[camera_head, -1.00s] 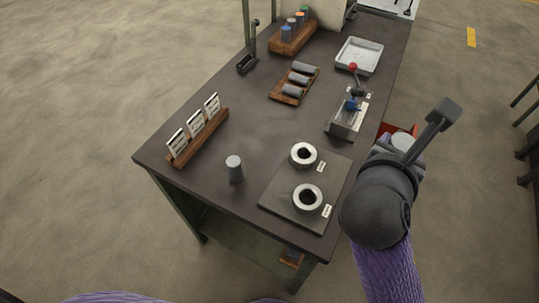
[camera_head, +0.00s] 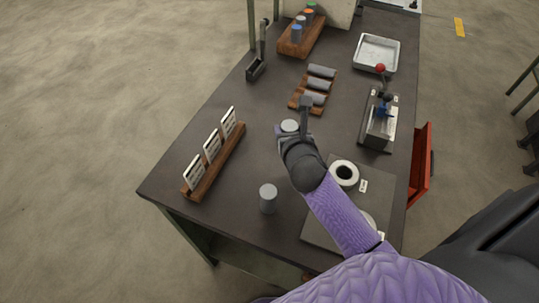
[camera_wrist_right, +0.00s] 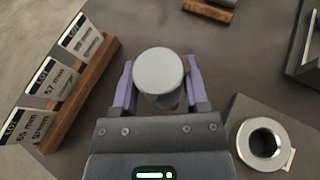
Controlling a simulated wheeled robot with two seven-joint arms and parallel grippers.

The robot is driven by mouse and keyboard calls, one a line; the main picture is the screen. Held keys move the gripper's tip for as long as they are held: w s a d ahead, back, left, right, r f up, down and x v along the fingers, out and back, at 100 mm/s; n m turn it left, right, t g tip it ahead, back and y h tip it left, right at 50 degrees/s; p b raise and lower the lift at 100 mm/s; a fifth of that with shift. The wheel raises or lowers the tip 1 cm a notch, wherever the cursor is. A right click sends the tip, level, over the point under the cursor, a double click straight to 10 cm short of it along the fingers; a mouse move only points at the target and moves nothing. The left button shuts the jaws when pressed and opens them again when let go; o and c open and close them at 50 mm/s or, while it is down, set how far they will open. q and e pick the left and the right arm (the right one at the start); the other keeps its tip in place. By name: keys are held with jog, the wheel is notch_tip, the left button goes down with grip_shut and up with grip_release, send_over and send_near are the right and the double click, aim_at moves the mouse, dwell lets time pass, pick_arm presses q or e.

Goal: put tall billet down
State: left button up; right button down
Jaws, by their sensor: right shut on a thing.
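My right gripper (camera_head: 290,131) is over the middle of the table (camera_head: 240,177), between the card rack and the ring plate. It is shut on a grey cylindrical billet, the tall billet (camera_head: 289,125), whose round top faces up. In the right wrist view the billet (camera_wrist_right: 159,70) stands between the two purple fingers (camera_wrist_right: 159,86). Its lower end is hidden, so I cannot tell whether it touches the table. A second grey billet (camera_head: 268,198) stands upright near the table's front edge, apart from the gripper. My left gripper is not in view.
A wooden card rack (camera_head: 215,165) is on the left. A plate with rings (camera_head: 318,228) is at front right, partly under my arm. A billet rack (camera_head: 300,103) lies beyond the gripper; a vise-like fixture (camera_head: 378,122) and red bin (camera_head: 424,165) are on the right.

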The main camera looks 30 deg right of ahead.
notch_tip(320, 180, down, 3)
jog(key=shift+s+d+f+b, duration=0.1)
jog(key=shift+b, duration=0.45)
notch_tip(320, 180, down, 4)
jog(key=shift+r+b, duration=0.1)
jog(key=shift+b, duration=1)
jog(key=shift+r, duration=0.1)
jog(key=shift+c, duration=0.5)
grip_release()
pick_arm(q)
jog(key=p, duration=0.3)
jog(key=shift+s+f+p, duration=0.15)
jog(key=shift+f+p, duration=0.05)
jog(key=shift+p, duration=0.2)
pick_arm(e)
jog(key=v, duration=1.2)
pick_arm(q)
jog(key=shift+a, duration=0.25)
